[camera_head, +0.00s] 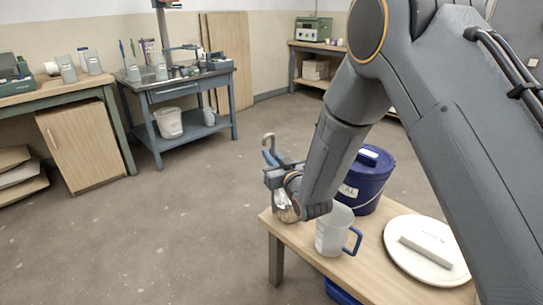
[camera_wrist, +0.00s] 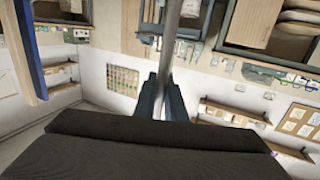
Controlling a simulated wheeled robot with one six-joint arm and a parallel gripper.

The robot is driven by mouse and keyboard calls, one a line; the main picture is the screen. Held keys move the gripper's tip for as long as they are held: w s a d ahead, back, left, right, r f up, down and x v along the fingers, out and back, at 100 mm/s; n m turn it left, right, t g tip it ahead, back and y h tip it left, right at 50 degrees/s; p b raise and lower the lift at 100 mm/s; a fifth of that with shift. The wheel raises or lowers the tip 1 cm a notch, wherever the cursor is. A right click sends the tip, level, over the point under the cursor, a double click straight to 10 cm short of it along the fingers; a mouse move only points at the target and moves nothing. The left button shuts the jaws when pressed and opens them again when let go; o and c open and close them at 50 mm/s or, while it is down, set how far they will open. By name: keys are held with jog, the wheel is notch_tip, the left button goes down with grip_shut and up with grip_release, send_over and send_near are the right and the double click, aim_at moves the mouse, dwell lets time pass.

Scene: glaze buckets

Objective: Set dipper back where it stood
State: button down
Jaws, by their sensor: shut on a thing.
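The dipper (camera_head: 268,139) is a grey metal ladle with a hooked top end. My gripper (camera_head: 272,167) is shut on its handle, and the handle is roughly upright. In the wrist view the thin grey dipper handle (camera_wrist: 170,62) runs between my two fingers (camera_wrist: 166,103). A shiny rounded part below my gripper, partly hidden by my wrist, looks like the dipper's bowl (camera_head: 284,209). It shows over the left corner of the wooden bench (camera_head: 294,236); I cannot tell whether it touches.
A clear measuring jug (camera_head: 331,240) with a blue handle stands close right of my gripper. A blue lidded bucket (camera_head: 375,186) is behind it, and a white round board (camera_head: 428,270) with a pale bar lies right. Open floor (camera_head: 170,220) lies left.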

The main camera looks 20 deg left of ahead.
jog(key=shift+f, duration=0.45)
jog(key=c, duration=1)
grip_release()
dwell(0.4)
jog(key=shift+p+v, duration=1.65)
jog(key=shift+v, duration=5.8)
jog(key=shift+s, duration=0.1)
